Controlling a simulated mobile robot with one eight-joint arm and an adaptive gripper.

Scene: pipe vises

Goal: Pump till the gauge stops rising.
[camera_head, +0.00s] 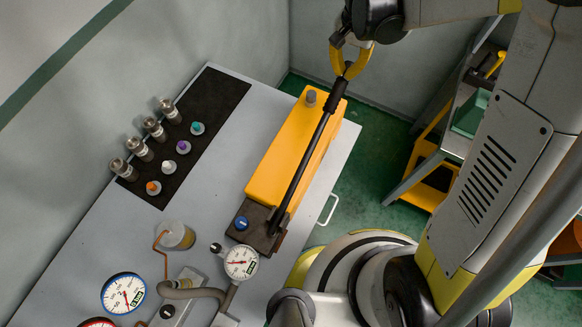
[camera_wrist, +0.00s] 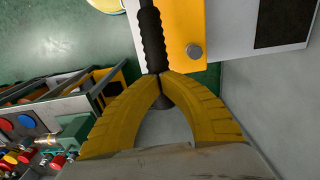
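The hand pump has a yellow body (camera_head: 283,150) and sits on the grey bench. Its long black lever (camera_head: 312,160) runs along the right side of the body, low and close to it, and ends in a ribbed grip (camera_wrist: 153,40). My gripper (camera_head: 342,72) has its yellow curved fingers closed around the far end of the grip; the wrist view shows the fingertips (camera_wrist: 160,80) meeting there. A round white gauge (camera_head: 241,262) with a red needle stands near the pump's front end; its reading is too small to make out. A blue knob (camera_head: 241,222) sits on the pump's front block.
A larger blue-rimmed gauge (camera_head: 123,293) and a partly cut-off red-rimmed gauge (camera_head: 97,322) are at lower left. A black mat (camera_head: 215,93) holds metal fittings and colored-top pieces. A cup (camera_head: 176,236) stands nearby. A wall is behind; a shelf cart (camera_head: 425,160) stands right.

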